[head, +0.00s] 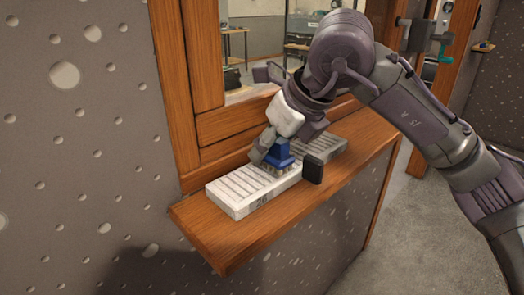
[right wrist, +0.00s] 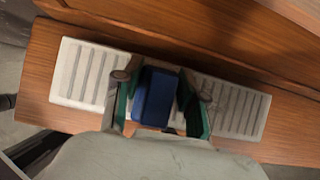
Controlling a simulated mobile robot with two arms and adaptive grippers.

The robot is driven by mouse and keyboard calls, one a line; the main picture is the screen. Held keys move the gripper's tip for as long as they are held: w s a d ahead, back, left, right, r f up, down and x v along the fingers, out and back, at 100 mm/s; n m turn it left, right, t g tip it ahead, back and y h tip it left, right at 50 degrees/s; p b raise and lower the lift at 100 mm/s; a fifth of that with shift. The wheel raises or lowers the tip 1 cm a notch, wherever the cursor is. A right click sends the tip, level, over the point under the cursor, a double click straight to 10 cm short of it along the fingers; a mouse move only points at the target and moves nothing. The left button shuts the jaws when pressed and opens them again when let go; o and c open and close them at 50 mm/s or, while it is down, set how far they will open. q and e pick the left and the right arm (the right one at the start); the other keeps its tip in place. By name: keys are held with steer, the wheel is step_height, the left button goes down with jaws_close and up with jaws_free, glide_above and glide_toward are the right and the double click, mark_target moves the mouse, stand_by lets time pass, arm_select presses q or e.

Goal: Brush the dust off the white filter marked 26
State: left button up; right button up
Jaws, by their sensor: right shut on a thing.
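The white filter (head: 240,195), a long slatted panel with "26" on its front edge, lies flat on a wooden ledge. Its left end looks white and its right part greyer; it also shows in the right wrist view (right wrist: 80,75). My right gripper (head: 272,152) is shut on a blue brush (head: 279,157), with one finger on each side of it in the right wrist view (right wrist: 158,100). The brush is upright over the filter's middle, its bristles at the slats; the exact contact is hard to tell. My left gripper is not in view.
The wooden ledge (head: 225,250) is narrow, with bare wood in front of the filter. A small dark block (head: 312,168) stands at the filter's front side, right of the brush. A wood-framed window (head: 207,60) rises behind. A speckled grey wall (head: 80,150) is at left.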

mark_target(298, 140)
steer(key=shift+w+d+f, duration=0.1)
steer(key=shift+w+d, duration=0.9)
steer(key=shift+d, duration=0.3)
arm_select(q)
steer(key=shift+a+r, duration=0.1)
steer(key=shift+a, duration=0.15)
arm_select(e)
steer(key=shift+w+d, duration=1.15)
steer(key=shift+d, duration=0.3)
steer(key=shift+w+d+p, duration=0.4)
steer(key=shift+w+d, duration=0.6)
steer(key=shift+d, duration=0.3)
steer(key=shift+w+d+p, duration=0.65)
steer(key=shift+w+d, duration=0.45)
steer(key=shift+d, duration=0.25)
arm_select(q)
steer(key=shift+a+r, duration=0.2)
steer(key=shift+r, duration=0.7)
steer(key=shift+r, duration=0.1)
arm_select(e)
steer(key=shift+r, duration=0.25)
arm_select(q)
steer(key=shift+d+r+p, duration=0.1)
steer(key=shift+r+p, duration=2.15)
steer(key=shift+p, duration=0.05)
arm_select(e)
steer(key=shift+r, duration=2.9)
